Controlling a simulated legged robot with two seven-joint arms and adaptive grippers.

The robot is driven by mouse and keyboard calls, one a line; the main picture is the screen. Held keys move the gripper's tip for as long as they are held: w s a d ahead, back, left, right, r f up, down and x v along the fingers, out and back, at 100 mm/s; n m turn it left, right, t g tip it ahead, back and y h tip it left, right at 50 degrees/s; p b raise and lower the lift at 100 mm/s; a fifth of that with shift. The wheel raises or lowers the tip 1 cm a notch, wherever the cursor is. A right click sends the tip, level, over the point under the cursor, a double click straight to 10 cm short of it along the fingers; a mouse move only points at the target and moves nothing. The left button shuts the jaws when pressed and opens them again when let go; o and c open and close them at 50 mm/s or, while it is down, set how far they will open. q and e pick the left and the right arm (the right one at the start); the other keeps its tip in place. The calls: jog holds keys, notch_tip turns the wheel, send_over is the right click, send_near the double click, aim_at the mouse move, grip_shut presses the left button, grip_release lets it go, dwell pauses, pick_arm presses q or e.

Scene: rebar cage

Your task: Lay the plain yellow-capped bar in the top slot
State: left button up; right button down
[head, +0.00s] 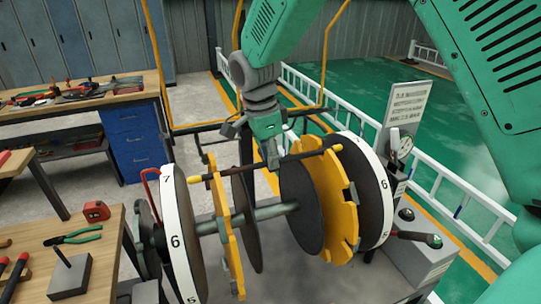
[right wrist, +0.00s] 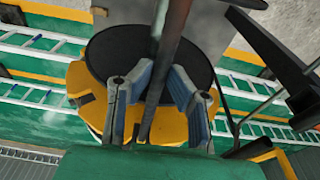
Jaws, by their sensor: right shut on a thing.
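My right gripper (head: 272,160) comes down from above and is shut on a dark bar (head: 237,170). The bar runs nearly level across the top of the cage fixture, with a yellow cap (head: 194,180) at its left end. Its right end is by the right yellow notched plate (head: 334,205). It crosses near the top of the left yellow notched plate (head: 228,240); I cannot tell whether it sits in either top slot. In the right wrist view the bar (right wrist: 165,65) passes between the two fingers (right wrist: 158,105). My left gripper is not in view.
White numbered discs (head: 183,240) stand outside the notched plates, with dark round discs between them on a shaft (head: 270,211). A tool bench (head: 95,255) is at lower left.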

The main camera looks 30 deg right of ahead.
aim_at(264, 162)
jog(key=shift+a+r, duration=0.1)
jog(key=shift+a, duration=0.05)
jog(key=shift+d+f, duration=0.4)
jog(key=shift+f, duration=0.1)
jog(key=c, duration=1.5)
grip_release()
jog(key=shift+d, duration=0.15)
jog(key=shift+a, duration=0.2)
jog(key=shift+a+r, duration=0.2)
jog(key=shift+r, duration=0.25)
notch_tip(264, 162, up, 12)
jog(key=a+b, duration=0.1)
jog(key=shift+w+a, duration=0.2)
jog(key=shift+a, duration=0.1)
